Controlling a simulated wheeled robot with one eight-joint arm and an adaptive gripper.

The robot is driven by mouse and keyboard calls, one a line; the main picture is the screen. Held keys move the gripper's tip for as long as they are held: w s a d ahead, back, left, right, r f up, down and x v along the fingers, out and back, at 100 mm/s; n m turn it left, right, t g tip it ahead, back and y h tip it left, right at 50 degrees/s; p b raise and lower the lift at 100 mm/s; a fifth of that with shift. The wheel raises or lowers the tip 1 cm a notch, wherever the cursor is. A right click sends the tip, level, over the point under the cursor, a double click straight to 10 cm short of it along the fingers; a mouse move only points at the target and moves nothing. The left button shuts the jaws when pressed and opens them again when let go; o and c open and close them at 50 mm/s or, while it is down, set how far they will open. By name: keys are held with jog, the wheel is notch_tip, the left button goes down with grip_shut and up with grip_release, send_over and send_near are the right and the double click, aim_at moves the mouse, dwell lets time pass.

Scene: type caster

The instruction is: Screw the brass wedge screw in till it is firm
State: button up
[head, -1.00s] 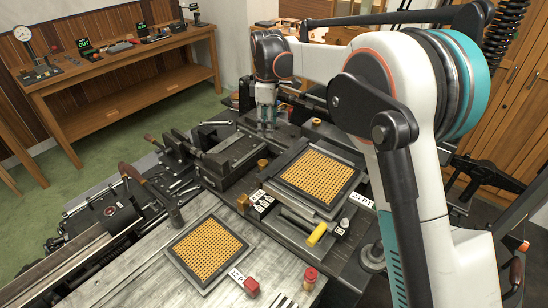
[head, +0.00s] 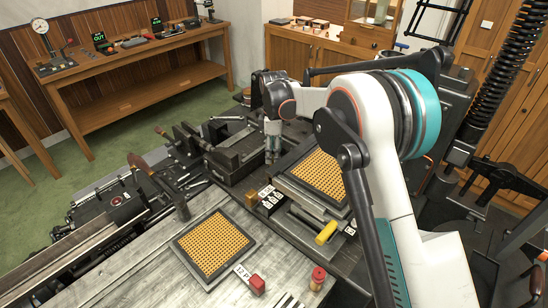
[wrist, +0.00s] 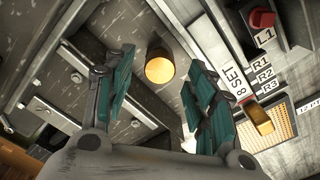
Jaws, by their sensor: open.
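A round brass head (wrist: 160,67), which looks like the wedge screw, shows end-on in the wrist view. It lies beyond and between the two teal-padded fingers of my gripper (wrist: 157,92), with space on both sides. My gripper is open and holds nothing. In the head view my gripper (head: 272,152) points down over the dark machine, left of the upper matrix grid (head: 322,172). I cannot tell the brass head under it there. A brass knob (head: 251,200) stands nearer the front, beside the white labels.
Close to the brass head are a metal edge, a SET 8 label (wrist: 236,80), a brass lever (wrist: 258,118) and a red knob (wrist: 262,18). A second grid (head: 212,240), a red block (head: 257,284) and a red-topped spool (head: 317,278) are on the grey front surface.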

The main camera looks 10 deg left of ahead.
jog(key=shift+f, duration=1.05)
jog(key=c, duration=1.1)
jog(key=shift+m, duration=0.3)
